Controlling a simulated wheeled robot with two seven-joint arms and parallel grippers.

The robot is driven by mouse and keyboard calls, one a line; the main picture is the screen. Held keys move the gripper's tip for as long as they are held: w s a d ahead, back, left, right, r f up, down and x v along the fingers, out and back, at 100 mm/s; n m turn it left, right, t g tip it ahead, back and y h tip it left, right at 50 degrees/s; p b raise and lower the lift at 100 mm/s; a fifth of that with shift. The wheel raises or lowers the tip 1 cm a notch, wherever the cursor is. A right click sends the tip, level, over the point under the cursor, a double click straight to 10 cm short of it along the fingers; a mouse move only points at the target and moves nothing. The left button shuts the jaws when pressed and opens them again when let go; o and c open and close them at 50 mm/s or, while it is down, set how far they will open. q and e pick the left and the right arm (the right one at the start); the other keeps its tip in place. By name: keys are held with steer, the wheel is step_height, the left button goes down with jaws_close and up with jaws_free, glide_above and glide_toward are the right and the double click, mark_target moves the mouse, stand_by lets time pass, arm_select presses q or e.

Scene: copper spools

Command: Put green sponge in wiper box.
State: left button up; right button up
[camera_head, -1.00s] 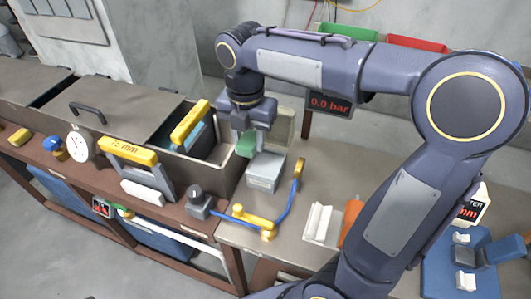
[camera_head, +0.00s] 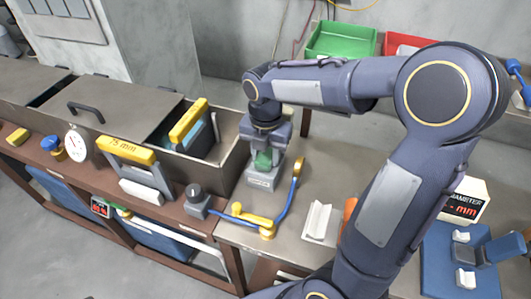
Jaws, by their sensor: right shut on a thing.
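My right gripper (camera_head: 264,157) points down and is shut on the green sponge (camera_head: 264,160); the sponge shows between its fingers. Directly below is a small grey box (camera_head: 262,180) with faint lettering on its front, which looks like the wiper box. The gripper covers most of the box's top and its raised lid. I cannot tell whether the sponge is inside the box or just above it. My left gripper is not in view.
A large metal bin (camera_head: 232,165) stands just left of the gripper. A blue-and-yellow lever (camera_head: 283,208) and a white V-shaped block (camera_head: 318,221) lie in front. A diameter gauge (camera_head: 464,202) stands at the right. Green (camera_head: 342,40) and red trays are behind.

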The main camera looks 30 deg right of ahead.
mark_target(265, 156)
steer(key=shift+f, duration=0.15)
steer(key=o, duration=0.9)
steer(key=shift+o, duration=0.2)
step_height(265, 156, up, 12)
steer(key=p, duration=0.1)
steer(key=shift+r, duration=0.2)
steer(key=shift+a+f, duration=0.1)
steer(key=shift+a, duration=0.05)
